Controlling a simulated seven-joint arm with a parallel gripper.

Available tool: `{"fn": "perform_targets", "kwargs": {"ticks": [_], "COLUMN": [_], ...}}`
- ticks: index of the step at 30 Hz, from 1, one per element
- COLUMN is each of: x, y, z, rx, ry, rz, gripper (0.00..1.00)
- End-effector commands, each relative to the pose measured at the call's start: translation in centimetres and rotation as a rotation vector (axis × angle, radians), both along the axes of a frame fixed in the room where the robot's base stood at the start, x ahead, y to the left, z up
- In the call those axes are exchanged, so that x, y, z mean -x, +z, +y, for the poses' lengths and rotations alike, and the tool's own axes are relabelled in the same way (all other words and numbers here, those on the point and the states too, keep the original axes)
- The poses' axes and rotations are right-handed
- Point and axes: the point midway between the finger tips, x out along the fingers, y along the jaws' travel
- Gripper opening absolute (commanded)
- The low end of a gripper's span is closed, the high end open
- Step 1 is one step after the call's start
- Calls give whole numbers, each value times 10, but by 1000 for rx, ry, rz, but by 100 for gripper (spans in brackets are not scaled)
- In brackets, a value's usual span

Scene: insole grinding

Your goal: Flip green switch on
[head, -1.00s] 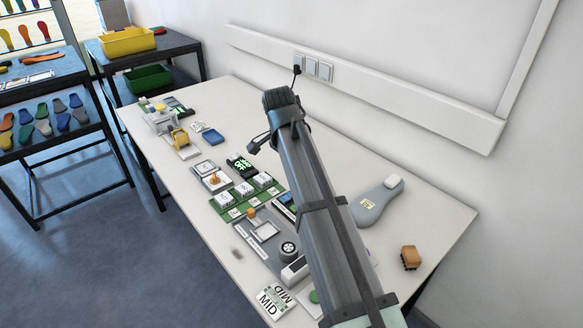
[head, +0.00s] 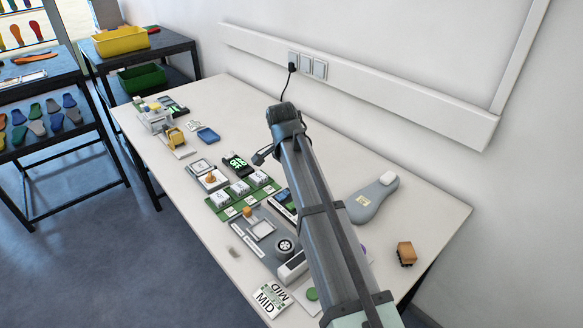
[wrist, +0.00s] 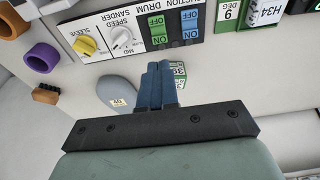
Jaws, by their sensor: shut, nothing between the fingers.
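The green switch (wrist: 157,28) sits on a dark and white control panel in the wrist view, with OFF and ON marks. A blue switch (wrist: 190,25) sits right beside it. I cannot tell which side of the green switch is pressed. My gripper (wrist: 160,66) shows as two blue fingers shut together and empty. Its tips appear just below the green switch in the picture, and I see no clear contact. In the head view my arm hides the gripper and the switches.
A yellow knob (wrist: 85,46) and a sander speed knob (wrist: 122,38) are left of the switches. A purple ring (wrist: 42,58) and a brown block (head: 406,253) lie nearby.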

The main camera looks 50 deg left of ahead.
Motion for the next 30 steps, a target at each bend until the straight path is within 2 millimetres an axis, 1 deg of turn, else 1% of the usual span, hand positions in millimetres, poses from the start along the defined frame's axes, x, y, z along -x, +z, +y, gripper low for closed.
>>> {"fn": "perform_targets", "kwargs": {"ticks": [1, 3, 7, 12, 15, 21, 30], "x": [-1, -3, -7, -12, -13, -15, -15], "y": [-10, -22, -44, -66, -75, -84, -84], "z": [-1, -1, -1, 0, 0, 0, 0], "rx": [1, 2, 2, 1, 0, 0, 0], "ry": [0, 0, 0, 0, 0, 0, 0], "rz": [1, 1, 1, 1, 0, 0, 0], "gripper": [0, 0, 0, 0, 0, 0, 0]}}
